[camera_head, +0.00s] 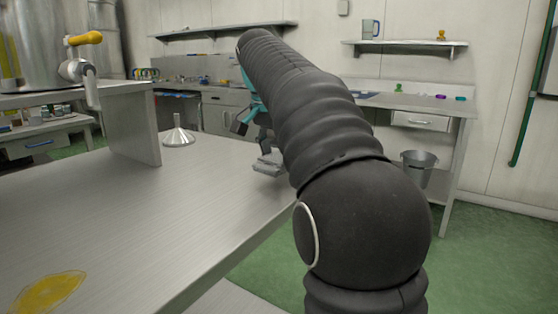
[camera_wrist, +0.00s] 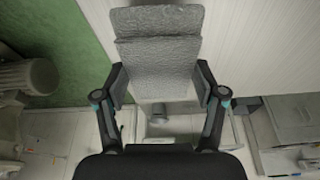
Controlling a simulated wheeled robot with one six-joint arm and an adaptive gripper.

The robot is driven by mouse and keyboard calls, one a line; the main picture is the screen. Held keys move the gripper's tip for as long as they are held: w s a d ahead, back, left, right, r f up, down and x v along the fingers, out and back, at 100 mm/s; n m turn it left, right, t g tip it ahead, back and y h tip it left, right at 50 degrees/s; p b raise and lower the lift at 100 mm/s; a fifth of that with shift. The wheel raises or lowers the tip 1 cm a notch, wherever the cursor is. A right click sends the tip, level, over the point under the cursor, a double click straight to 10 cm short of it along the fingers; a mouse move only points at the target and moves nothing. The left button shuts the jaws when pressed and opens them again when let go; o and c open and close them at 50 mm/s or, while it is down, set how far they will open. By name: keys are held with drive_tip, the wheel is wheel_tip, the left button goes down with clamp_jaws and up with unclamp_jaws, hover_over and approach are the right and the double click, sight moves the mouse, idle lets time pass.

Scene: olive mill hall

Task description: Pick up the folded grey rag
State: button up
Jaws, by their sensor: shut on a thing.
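The folded grey rag (camera_wrist: 158,55) fills the top middle of the wrist view, with a fold line across it. My gripper (camera_wrist: 160,84) is shut on it, one finger at each side of the rag's near part. In the head view the rag (camera_head: 268,163) shows at the far right edge of the metal table (camera_head: 150,200), partly hidden by my dark arm. My gripper (camera_head: 257,125) is above it there, also partly hidden. I cannot tell whether the rag still touches the table.
A metal funnel (camera_head: 178,134) stands on the table left of the rag. A steel tank with a yellow-handled tap (camera_head: 85,39) is at the left. A yellow stain (camera_head: 48,292) marks the near tabletop. A bucket (camera_head: 417,167) is under the back-right bench. Green floor lies right of the table.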

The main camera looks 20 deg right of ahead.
drive_tip(key=s+d+r, duration=0.5)
drive_tip(key=s+r, duration=0.3)
drive_tip(key=s, duration=0.2)
drive_tip(key=shift+s, duration=0.3)
drive_tip(key=o, duration=0.6)
drive_tip(key=shift+c, duration=0.2)
drive_tip(key=c, duration=0.4)
drive_tip(key=shift+c, duration=0.2)
drive_tip(key=shift+d, duration=0.1)
